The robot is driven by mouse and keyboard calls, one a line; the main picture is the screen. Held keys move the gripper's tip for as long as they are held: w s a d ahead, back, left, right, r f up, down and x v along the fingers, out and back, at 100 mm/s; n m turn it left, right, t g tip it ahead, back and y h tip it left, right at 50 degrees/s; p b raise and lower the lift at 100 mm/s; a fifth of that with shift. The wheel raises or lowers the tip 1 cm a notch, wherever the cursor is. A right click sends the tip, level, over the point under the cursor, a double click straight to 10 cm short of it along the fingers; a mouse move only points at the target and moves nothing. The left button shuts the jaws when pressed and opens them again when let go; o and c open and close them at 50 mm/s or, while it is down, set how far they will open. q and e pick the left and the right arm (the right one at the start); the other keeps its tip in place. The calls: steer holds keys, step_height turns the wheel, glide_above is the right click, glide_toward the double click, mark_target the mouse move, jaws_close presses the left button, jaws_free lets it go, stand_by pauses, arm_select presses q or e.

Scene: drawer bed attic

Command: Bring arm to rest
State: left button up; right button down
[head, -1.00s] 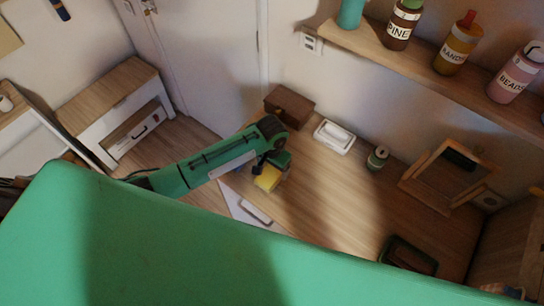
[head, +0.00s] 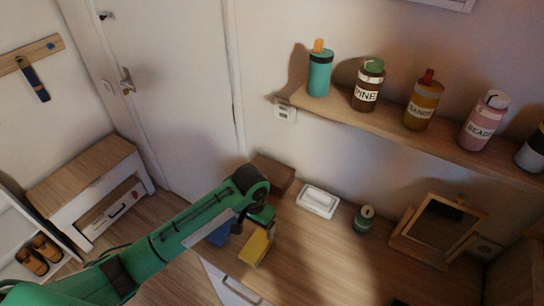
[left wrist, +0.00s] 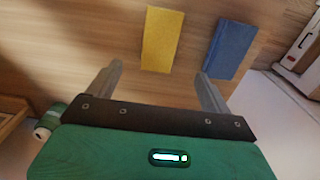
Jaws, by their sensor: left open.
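My left arm (head: 165,243) reaches in from the lower left over the wooden desk. Its gripper is at the desk's left part in the head view, partly hidden by its own wrist. In the left wrist view the left gripper (left wrist: 158,71) is open, with nothing between its fingers. A yellow block (head: 256,248) and a blue block (head: 219,234) are close by the gripper. In the left wrist view the yellow block (left wrist: 161,40) and the blue block (left wrist: 231,50) lie on the wood beyond the fingertips, apart from each other. My right gripper is not in view.
A brown box (head: 272,172), a white dish (head: 318,201), a green can (head: 364,218) and a framed stand (head: 440,226) are along the back of the desk (head: 318,262). A shelf (head: 395,128) with several bottles hangs above. A white drawer front (head: 232,286) shows below the desk's left edge.

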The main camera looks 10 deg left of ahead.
arm_select(q)
steer(key=s+d+f+t+h, duration=0.1)
steer(key=s+t+h, duration=0.1)
steer(key=s, duration=1)
steer(key=s+a+r+n+t+y, duration=0.2)
steer(key=s+a+r, duration=0.1)
steer(key=s+a, duration=0.75)
step_height(320, 180, down, 34)
steer(key=d+g+b, duration=0.1)
steer(key=g+b, duration=0.1)
steer(key=b, duration=0.2)
steer(key=s+a+f+b, duration=0.1)
steer(key=s+f+b, duration=0.1)
steer(key=s+f, duration=0.8)
steer(key=s+a+f+g+b, duration=0.1)
steer(key=s+a+f+b, duration=0.1)
steer(key=s+f, duration=0.8)
step_height(320, 180, down, 5)
steer(key=shift+a+f, duration=0.15)
steer(key=shift+a, duration=0.05)
